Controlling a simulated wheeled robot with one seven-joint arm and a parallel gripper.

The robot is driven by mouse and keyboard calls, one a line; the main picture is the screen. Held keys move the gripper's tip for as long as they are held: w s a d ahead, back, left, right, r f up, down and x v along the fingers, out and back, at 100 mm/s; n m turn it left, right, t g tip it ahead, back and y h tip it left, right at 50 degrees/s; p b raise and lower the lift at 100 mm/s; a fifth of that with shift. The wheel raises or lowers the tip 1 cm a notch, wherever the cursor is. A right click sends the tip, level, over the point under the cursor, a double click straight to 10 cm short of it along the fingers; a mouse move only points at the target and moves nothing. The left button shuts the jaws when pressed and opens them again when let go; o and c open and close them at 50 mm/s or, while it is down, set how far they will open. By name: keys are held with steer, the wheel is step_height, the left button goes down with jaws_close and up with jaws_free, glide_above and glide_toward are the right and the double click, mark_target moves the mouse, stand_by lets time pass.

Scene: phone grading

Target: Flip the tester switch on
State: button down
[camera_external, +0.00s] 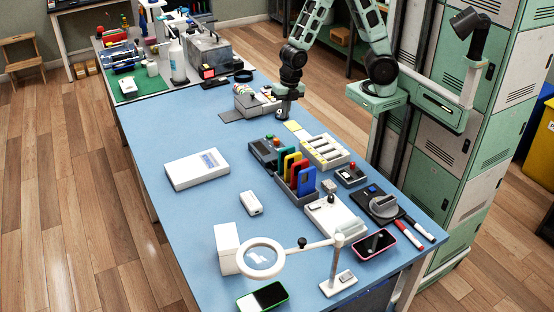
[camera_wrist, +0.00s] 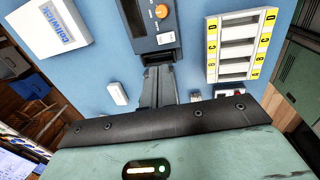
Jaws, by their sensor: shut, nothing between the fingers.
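In the wrist view the device (camera_wrist: 139,20) shows an orange knob and a small dark display; I cannot make out which part is the switch. My gripper (camera_external: 284,119) is low over the far part of the table, beyond the device. In the wrist view my gripper (camera_wrist: 158,72) has its fingers together, empty, with the tips close to the device's near end; contact cannot be told.
A white tray with yellow labels (camera_wrist: 211,50) stands right of the device. A rack of coloured phones (camera_external: 283,184) stands in front of it. A white box (camera_external: 197,169) lies to the left. A grey container (camera_external: 243,101) stands beside my gripper. The table's left side is mostly clear.

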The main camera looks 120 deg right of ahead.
steer(key=f, duration=0.4)
steer(key=w+f+b, duration=0.1)
steer(key=f, duration=0.4)
steer(key=w+f, duration=0.1)
steer(key=f, duration=0.3)
steer(key=shift+f, duration=0.4)
